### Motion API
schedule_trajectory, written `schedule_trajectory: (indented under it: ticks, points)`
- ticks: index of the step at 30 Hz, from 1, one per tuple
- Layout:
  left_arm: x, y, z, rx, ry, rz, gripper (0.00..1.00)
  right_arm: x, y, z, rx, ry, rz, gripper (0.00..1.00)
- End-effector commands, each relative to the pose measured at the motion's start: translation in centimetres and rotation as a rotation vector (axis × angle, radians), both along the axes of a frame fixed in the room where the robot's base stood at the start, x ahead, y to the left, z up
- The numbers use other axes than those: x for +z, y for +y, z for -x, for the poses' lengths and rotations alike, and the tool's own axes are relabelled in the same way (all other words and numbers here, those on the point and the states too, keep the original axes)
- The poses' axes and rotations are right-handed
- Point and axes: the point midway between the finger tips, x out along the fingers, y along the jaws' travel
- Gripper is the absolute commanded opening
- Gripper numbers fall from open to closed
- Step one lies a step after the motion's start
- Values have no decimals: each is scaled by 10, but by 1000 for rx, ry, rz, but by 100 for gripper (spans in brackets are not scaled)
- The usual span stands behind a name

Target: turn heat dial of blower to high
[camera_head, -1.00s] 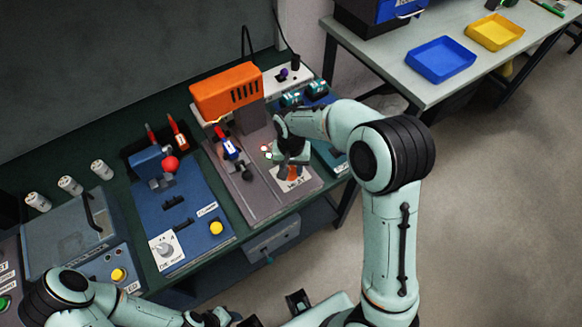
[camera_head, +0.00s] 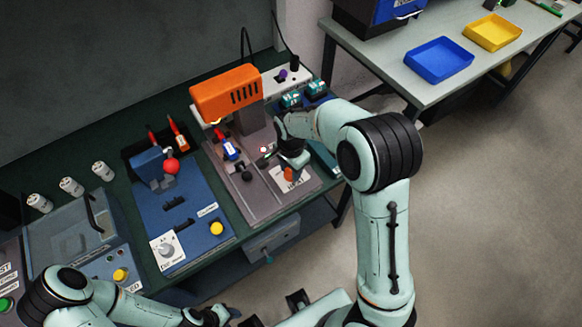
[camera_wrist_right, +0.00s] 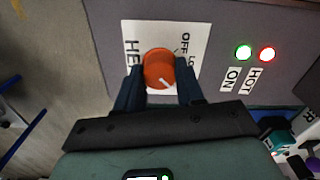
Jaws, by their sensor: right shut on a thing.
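The blower (camera_head: 226,92) has an orange head above a grey base. Its orange heat dial (camera_head: 289,174) sits on a white label at the base's front right. In the right wrist view the dial (camera_wrist_right: 158,66) lies between the two dark fingers of my right gripper (camera_wrist_right: 160,78), which is shut on it. The dial's white pointer mark faces the gripper, slightly right. "OFF" and part of "LO" can be read; the gripper hides the rest of the scale. My right gripper (camera_head: 291,164) reaches down from the right in the head view. My left gripper (camera_head: 214,316) is small at the bottom edge, its jaws unclear.
Beside the dial, a green ON light (camera_wrist_right: 243,52) and a red HOT light (camera_wrist_right: 267,54) are lit. A blue fixture (camera_head: 185,225) with a yellow button stands left of the blower. A second table (camera_head: 370,50) at the upper right holds blue and yellow trays.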

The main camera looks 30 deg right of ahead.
Motion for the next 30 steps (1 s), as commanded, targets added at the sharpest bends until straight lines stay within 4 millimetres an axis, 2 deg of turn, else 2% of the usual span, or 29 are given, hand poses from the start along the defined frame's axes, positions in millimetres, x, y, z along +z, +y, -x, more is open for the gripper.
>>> schedule_trajectory:
  ticks: [17,18,20,21,30]
  points:
    - [1,0,-1,0,-1,0,43,1,-1,-1,-38,-4,0,7]
    - [1,0,-1,0,-1,0,43,1,-1,-1,-38,-4,0,41]
    - [1,0,-1,0,-1,0,43,1,-1,-1,-38,-4,0,60]
    - [1,0,-1,0,-1,0,43,1,-1,-1,-37,-4,0,63]
    - [1,0,-1,0,-1,0,43,2,0,-1,-35,-3,0,63]
